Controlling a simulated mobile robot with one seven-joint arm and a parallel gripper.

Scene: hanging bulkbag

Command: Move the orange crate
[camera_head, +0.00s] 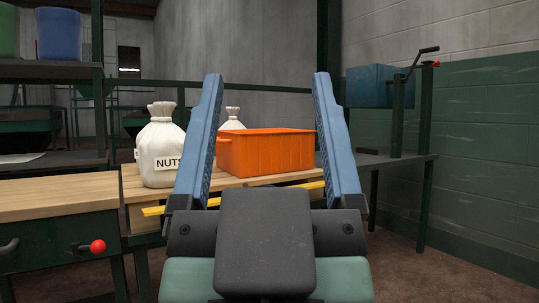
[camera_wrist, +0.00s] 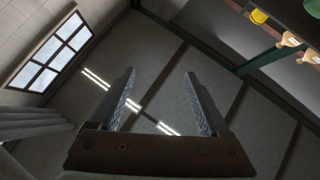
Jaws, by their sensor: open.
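The orange crate (camera_head: 265,152) stands upright on a wooden pallet-like top (camera_head: 130,185), in the middle of the head view. Its left end is close to the left finger in the picture. My gripper (camera_head: 267,85) is open, with its two blue fingers pointing up and wide apart. The crate shows between and behind the fingers, and nothing is held. In the wrist view my gripper (camera_wrist: 160,85) is also open and empty, facing the ceiling, and the crate is not seen there.
A white sack marked NUTS (camera_head: 160,150) stands left of the crate, and another sack (camera_head: 232,118) is partly hidden behind it. A wooden workbench (camera_head: 55,197) is at the left. A blue box with a crank (camera_head: 380,87) stands on a green-legged table at the right. Floor shows at right.

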